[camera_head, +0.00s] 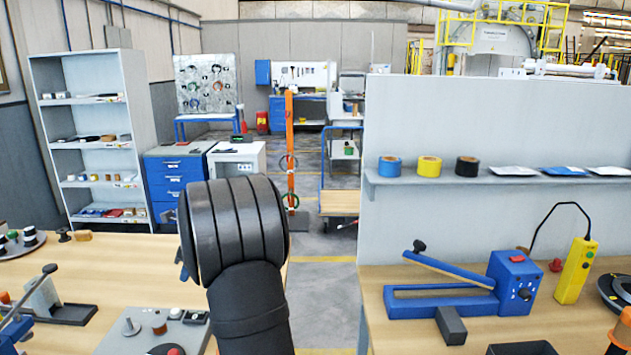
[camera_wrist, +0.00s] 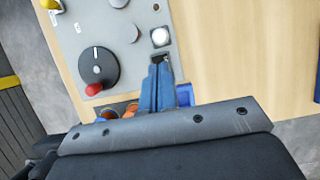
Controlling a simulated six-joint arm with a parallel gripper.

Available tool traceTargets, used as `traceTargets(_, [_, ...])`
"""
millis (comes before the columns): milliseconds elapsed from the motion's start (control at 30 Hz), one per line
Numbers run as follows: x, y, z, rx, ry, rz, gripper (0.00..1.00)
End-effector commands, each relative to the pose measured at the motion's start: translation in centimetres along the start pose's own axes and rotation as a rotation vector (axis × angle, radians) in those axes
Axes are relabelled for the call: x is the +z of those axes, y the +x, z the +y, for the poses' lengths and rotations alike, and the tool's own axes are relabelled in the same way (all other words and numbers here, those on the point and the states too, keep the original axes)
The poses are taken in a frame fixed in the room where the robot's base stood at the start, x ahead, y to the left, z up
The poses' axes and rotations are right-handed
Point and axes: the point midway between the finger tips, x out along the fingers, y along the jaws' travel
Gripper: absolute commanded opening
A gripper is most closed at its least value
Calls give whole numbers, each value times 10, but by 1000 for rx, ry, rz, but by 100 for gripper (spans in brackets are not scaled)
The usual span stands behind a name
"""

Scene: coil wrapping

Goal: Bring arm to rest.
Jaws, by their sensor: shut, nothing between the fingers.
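My gripper (camera_wrist: 160,66) shows in the wrist view as two blue fingers side by side, shut and empty. Its tips appear over the edge of a grey panel (camera_wrist: 140,62), near a round white button (camera_wrist: 160,37). I cannot tell the height above it. In the head view my dark arm stands in the lower middle and hides most of the gripper. The grey panel (camera_head: 127,342) lies on the left wooden table, left of my arm.
The panel carries a black dial (camera_wrist: 97,66) with a red knob (camera_wrist: 94,90). A wooden table (camera_head: 110,262) is on the left. On the right table stand a blue lever device (camera_head: 512,275) and a yellow control box (camera_head: 576,270). A floor gap (camera_head: 325,280) separates the tables.

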Motion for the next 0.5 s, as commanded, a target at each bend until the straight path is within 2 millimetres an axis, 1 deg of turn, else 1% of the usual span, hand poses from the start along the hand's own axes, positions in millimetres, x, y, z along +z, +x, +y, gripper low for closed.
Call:
traceTargets(33, [0, -11, -1, -4, 0, -1, 0])
traceTargets(200, [0, -37, 0, -2, 0, 0, 0])
traceTargets(333, [0, -50, 0, 0, 0, 1, 0])
traceTargets(500, [-1, -56, 0, 1, 1, 1, 0])
